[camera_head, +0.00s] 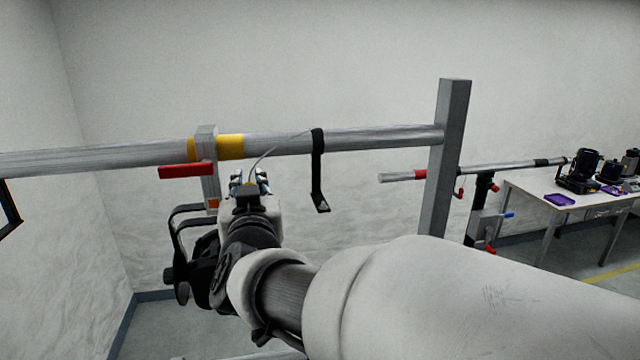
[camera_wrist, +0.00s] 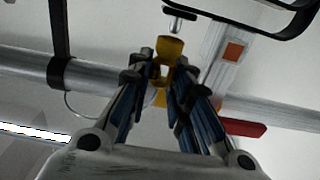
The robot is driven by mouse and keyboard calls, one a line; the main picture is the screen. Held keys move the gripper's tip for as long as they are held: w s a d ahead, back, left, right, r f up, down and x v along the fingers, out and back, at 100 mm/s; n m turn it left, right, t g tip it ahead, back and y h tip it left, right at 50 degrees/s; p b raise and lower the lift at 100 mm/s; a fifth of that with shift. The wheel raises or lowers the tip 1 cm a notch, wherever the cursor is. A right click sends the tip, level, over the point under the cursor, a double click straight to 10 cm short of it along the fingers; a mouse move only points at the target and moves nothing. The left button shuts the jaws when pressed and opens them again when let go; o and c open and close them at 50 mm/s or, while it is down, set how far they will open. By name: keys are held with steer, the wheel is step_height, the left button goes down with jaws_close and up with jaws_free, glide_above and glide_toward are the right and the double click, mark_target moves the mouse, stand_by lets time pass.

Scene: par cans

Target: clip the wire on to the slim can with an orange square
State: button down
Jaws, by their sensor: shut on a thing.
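My gripper (camera_head: 250,182) is shut on a yellow clip (camera_wrist: 170,50), which sits between the fingertips in the wrist view. A thin wire (camera_head: 268,147) arcs from the bar beside a black strap down to my gripper; a loop of it shows in the wrist view (camera_wrist: 69,105). An orange square (camera_head: 213,204) is on a grey upright, and it also shows in the wrist view (camera_wrist: 233,52), right of the clip. A black yoke-like frame (camera_head: 181,212) is left of my gripper. The can's body is mostly hidden behind my arm. A small metal pin (camera_wrist: 180,24) is just beyond the clip, apart from it.
A horizontal bar (camera_head: 380,137) with yellow bands crosses the view. A red lever (camera_head: 186,171) is beside the grey upright. A black strap (camera_head: 318,172) hangs from the bar. A grey post (camera_head: 447,160) stands right. A table (camera_head: 530,193) with dark lamps is farther right.

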steer(key=shift+f+b, duration=0.85)
steer(key=shift+f, duration=0.1)
stand_by(1.0)
steer(key=c, duration=1.4)
jaws_free()
steer(key=shift+s, duration=0.1)
steer(key=v, duration=1.2)
